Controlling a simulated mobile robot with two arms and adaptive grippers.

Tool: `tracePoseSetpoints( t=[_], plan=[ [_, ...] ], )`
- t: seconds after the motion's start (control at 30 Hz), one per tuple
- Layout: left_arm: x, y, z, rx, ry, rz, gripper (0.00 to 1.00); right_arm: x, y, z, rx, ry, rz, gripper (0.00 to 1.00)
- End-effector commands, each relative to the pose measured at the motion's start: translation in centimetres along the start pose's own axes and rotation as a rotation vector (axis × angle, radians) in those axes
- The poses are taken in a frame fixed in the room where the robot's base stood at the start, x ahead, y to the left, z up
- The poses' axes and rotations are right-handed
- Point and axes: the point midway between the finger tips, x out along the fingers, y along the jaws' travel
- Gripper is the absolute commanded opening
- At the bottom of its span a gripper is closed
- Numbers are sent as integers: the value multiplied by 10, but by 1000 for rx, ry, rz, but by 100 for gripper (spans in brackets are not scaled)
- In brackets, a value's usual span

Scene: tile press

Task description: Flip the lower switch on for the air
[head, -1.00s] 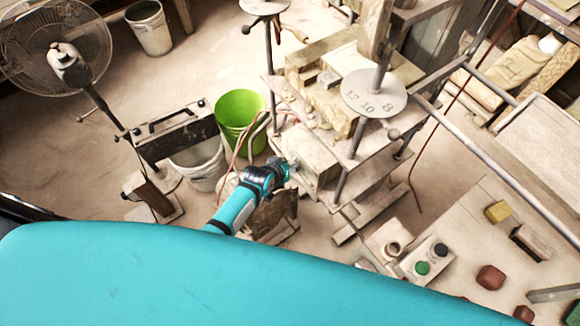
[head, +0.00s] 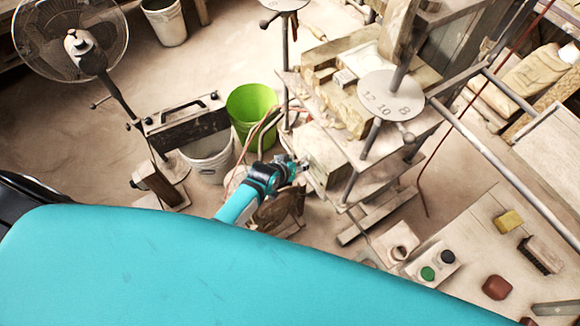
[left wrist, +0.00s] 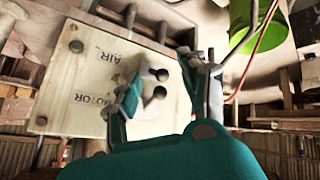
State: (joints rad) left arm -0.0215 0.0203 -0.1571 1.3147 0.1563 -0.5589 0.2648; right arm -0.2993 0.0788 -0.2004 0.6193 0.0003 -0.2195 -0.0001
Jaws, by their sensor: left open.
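The switch box (head: 326,160) is a pale box on the side of the press frame. In the left wrist view its panel (left wrist: 75,75) carries the words AIR and MOTOR, both upside down in the picture. Two small pale switches with dark ends stick out beside the words: the air switch (left wrist: 152,70) near AIR, the motor switch (left wrist: 154,93) near MOTOR. My left gripper (head: 298,166) is open at the box's face. In the left wrist view its fingers (left wrist: 168,74) stand on either side of the switches. I cannot tell whether they touch. My right gripper is not in view.
A green bucket (head: 249,103) and a white bucket (head: 207,158) stand left of the press, with hoses (head: 243,150) hanging near my left arm. A round numbered plate (head: 390,95) sits above the box. A table with green and black buttons (head: 428,273) is at the lower right.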

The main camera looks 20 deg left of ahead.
Motion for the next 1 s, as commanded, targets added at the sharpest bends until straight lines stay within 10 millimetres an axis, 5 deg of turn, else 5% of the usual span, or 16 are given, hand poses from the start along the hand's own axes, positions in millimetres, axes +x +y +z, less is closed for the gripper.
tracePoseSetpoints(
  t=[0.4, 1.0],
  plan=[
    [-54, -2, 2, 0, -3, -3, 44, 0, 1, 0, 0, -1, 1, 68],
    [-59, -2, 2, 1, -4, -4, 44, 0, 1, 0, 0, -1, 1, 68]
  ],
)
